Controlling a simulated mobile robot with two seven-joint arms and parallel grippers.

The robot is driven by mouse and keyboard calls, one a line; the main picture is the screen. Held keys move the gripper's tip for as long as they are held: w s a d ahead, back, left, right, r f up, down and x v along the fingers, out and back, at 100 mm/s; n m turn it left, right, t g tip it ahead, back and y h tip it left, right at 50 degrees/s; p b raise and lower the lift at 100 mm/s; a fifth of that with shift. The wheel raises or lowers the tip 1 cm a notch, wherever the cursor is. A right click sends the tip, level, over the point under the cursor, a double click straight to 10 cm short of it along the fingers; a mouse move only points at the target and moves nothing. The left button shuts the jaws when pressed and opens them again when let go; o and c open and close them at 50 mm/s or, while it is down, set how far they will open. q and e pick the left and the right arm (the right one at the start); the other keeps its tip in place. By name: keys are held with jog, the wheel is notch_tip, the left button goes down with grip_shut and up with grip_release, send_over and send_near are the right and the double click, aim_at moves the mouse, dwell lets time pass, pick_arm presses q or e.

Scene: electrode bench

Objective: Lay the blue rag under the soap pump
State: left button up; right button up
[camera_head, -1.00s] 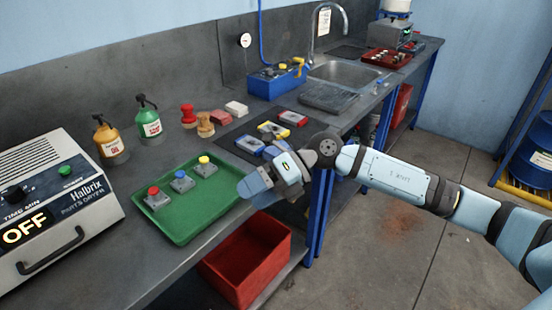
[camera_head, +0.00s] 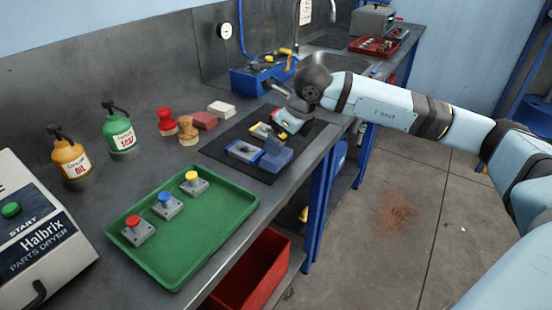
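The soap pump (camera_head: 119,132), a green bottle with a dark pump head and a SOAP label, stands upright on the bench at the left, against the back. A blue-grey piece (camera_head: 276,156) lies at the near edge of the dark mat, below my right gripper; I cannot tell whether it is the blue rag. No other rag-like thing shows. My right gripper (camera_head: 284,121) is low over the mat's far right part, beside a red-and-white item. Its fingers are too small and hidden to read. My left gripper is out of view.
An orange oil pump (camera_head: 70,156) stands left of the soap pump. Red and tan stamps (camera_head: 187,130) and small blocks (camera_head: 205,120) are to its right. A green tray (camera_head: 222,222) with three buttons lies in front. The dryer (camera_head: 40,235) is at far left.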

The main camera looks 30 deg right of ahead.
jog(key=x, duration=0.6)
jog(key=shift+f, duration=0.25)
jog(key=shift+r, duration=0.1)
jog(key=c, duration=0.7)
